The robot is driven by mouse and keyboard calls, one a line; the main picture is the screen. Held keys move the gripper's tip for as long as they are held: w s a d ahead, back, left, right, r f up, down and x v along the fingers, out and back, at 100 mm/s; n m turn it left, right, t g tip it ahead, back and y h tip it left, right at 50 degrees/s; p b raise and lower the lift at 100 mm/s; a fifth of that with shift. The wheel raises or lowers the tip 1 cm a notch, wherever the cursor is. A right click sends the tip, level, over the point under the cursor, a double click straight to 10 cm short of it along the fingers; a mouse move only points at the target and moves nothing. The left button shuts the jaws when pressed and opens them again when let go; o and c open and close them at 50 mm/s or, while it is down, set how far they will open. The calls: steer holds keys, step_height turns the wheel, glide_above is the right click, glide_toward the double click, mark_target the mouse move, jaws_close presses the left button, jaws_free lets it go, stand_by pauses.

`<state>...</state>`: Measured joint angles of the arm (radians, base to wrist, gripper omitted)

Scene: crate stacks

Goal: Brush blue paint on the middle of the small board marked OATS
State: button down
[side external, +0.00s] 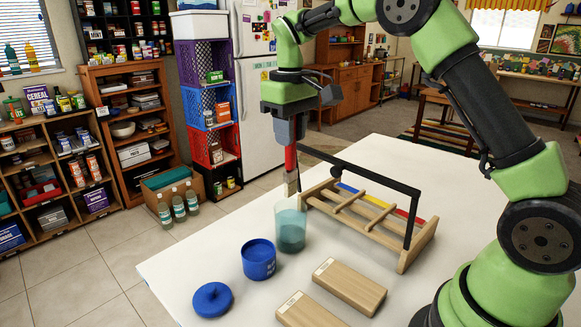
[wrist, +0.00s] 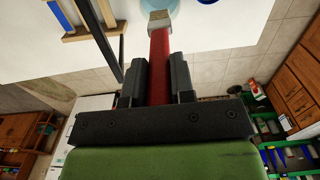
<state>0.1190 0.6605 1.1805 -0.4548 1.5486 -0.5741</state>
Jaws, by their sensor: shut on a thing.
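My gripper (side external: 290,142) points down and is shut on the red handle of a paintbrush (side external: 291,168). The brush (wrist: 160,55) also shows in the wrist view, its pale bristles at the far end. The bristle end is near the rim of a clear cup (side external: 290,232) of teal liquid; whether it is over the opening I cannot tell. An open blue paint pot (side external: 258,262) stands left of the cup. Two small wooden boards lie flat in front: one farther back (side external: 352,287) and one nearer (side external: 308,312). Their end labels are too small to read surely.
A wooden rack (side external: 372,222) with a dark bar and blue, yellow and red strips stands right of the cup. A round blue lid (side external: 212,300) lies at the table's left edge. The white table (side external: 200,258) has bare room around the pot and at the back.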

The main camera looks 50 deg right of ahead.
steer(key=a+f, duration=0.2)
steer(key=a, duration=0.8)
step_height(320, 180, down, 6)
steer(key=shift+s+f, duration=0.15)
steer(key=shift+d+f, duration=0.1)
steer(key=shift+f, duration=0.5)
stand_by(2.0)
steer(key=shift+r, duration=0.1)
step_height(320, 180, up, 7)
stand_by(0.7)
stand_by(0.3)
